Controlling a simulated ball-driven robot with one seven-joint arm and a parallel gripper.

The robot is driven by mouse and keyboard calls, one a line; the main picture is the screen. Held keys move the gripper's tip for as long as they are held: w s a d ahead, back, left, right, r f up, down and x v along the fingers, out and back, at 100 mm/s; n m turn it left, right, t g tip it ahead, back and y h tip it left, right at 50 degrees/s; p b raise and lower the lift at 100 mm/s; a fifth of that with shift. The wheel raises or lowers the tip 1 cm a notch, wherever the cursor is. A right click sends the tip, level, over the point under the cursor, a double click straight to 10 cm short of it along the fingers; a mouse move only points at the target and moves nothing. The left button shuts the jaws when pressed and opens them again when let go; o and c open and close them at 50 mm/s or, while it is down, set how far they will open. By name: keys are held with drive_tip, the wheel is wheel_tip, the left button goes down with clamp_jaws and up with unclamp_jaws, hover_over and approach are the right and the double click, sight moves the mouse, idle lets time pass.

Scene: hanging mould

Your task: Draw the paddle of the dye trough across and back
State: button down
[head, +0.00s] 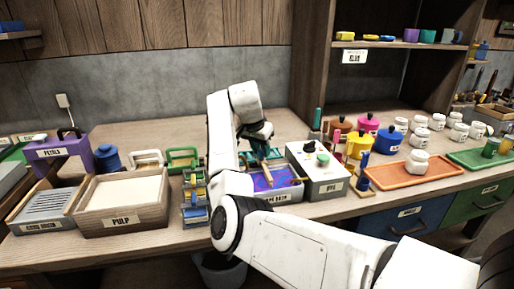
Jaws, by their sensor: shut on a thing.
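The dye trough (297,193) is a pale tray with a label on its front and blue-purple liquid inside. It sits mid-bench, partly hidden by my white arm. My gripper (263,150) is over the back part of the trough, pointing down. It is shut on the paddle (266,156), whose brown wooden upper part shows at the jaws. The paddle's lower end is hard to make out against the liquid, so I cannot tell how deep it sits.
A grey-white box (318,181) with a green knob stands close at the trough's right. Small coloured racks (194,196) and the wooden pulp vat (122,203) are to the left. Coloured pots, white jars and an orange tray (394,177) fill the right. Bare bench lies behind.

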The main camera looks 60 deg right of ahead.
drive_tip(key=s+d+p, duration=0.1)
drive_tip(key=s+d, duration=0.1)
drive_tip(key=s, duration=0.1)
drive_tip(key=s+d+p, duration=0.2)
drive_tip(key=d, duration=0.1)
drive_tip(key=shift+s+r, duration=0.1)
drive_tip(key=shift+s, duration=0.3)
drive_tip(key=shift+s+d, duration=0.1)
drive_tip(key=shift+s, duration=0.15)
drive_tip(key=c, duration=0.9)
unclamp_jaws()
drive_tip(key=shift+d, duration=0.15)
drive_tip(key=shift+o, duration=0.2)
drive_tip(key=shift+a+r, duration=0.2)
drive_tip(key=shift+r, duration=0.05)
drive_tip(key=v, duration=1)
drive_tip(key=shift+s, duration=0.1)
